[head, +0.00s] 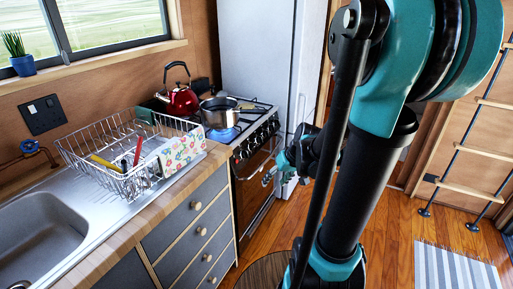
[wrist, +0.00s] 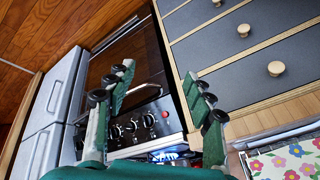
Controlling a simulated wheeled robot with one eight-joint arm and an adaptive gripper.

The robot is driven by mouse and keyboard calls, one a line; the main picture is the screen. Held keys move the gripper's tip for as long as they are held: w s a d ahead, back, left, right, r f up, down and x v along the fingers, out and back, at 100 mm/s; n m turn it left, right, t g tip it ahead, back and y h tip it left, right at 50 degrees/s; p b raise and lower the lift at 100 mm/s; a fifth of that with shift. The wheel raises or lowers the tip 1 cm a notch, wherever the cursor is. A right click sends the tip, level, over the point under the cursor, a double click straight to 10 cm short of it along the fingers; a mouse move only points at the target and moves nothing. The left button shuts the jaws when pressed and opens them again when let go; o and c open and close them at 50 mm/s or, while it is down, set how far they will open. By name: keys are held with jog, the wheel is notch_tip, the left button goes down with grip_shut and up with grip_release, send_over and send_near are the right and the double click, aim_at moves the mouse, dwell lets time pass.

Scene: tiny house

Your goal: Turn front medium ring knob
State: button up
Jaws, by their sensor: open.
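The stove (head: 257,170) stands between the drawers and the fridge, with a row of dark knobs (head: 259,137) along its front top edge. In the wrist view several round knobs (wrist: 130,126) sit on the front panel, near a small red spot. Which one is the medium ring knob I cannot tell. My gripper (head: 267,178) is in front of the stove, apart from the knobs. In the wrist view my gripper (wrist: 159,72) has its two fingers spread wide, with nothing between them. The oven door (wrist: 125,60) shows behind the fingers.
A pan (head: 219,112) sits over a lit blue flame (head: 222,134), with a red kettle (head: 181,98) behind it. A dish rack (head: 110,160) and drawers (head: 190,225) are left of the stove. The white fridge (head: 255,50) is beyond. Wooden floor before the stove is open.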

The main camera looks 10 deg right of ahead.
jog(key=w+d+r+n+t+y, duration=0.1)
jog(key=w+d+n+y, duration=0.25)
jog(key=w, duration=1.05)
jog(key=n+t+y, duration=0.2)
jog(key=t+y, duration=0.1)
jog(key=y, duration=0.2)
send_near(256, 146)
jog(key=shift+h, duration=0.25)
jog(key=x, duration=0.9)
jog(key=shift+s+a+r, duration=0.1)
jog(key=shift+a+r, duration=0.1)
jog(key=shift+a, duration=0.2)
jog(key=shift+c, duration=0.4)
jog(key=c, duration=1.1)
